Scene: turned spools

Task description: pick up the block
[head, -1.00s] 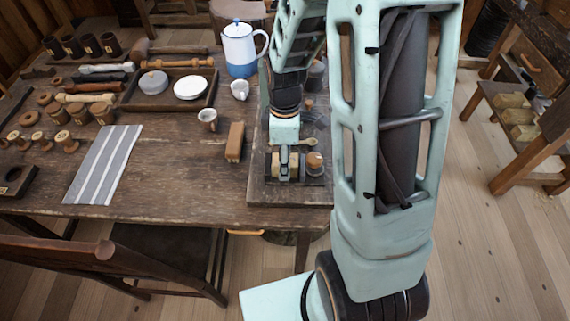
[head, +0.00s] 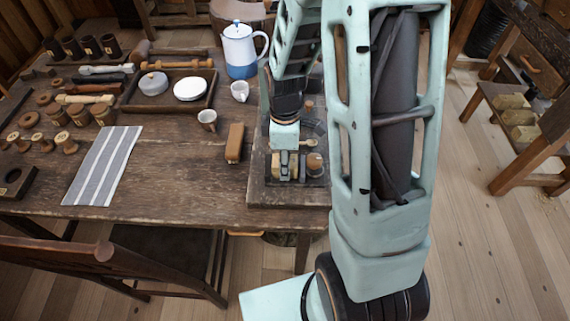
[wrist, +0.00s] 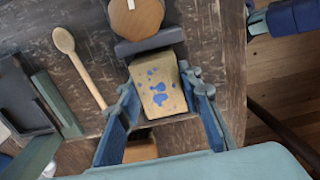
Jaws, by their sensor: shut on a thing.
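The block (wrist: 158,86) is tan with blue paint spots on its top face. In the wrist view it sits between the two fingers of my gripper (wrist: 160,92), which is shut on it from both sides. In the head view my gripper (head: 285,163) points down over the dark board on the table's right part, and a tan part of the block (head: 275,167) shows beside the fingers. I cannot tell whether the block touches the surface below it.
A dark piece (wrist: 150,43) lies close beside the block, with a round wooden-topped piece (wrist: 136,15) beyond. A wooden spoon (wrist: 79,67) lies nearby. A brown block (head: 235,142) stands left of the board. A striped cloth (head: 103,165) lies further left, with bare table between.

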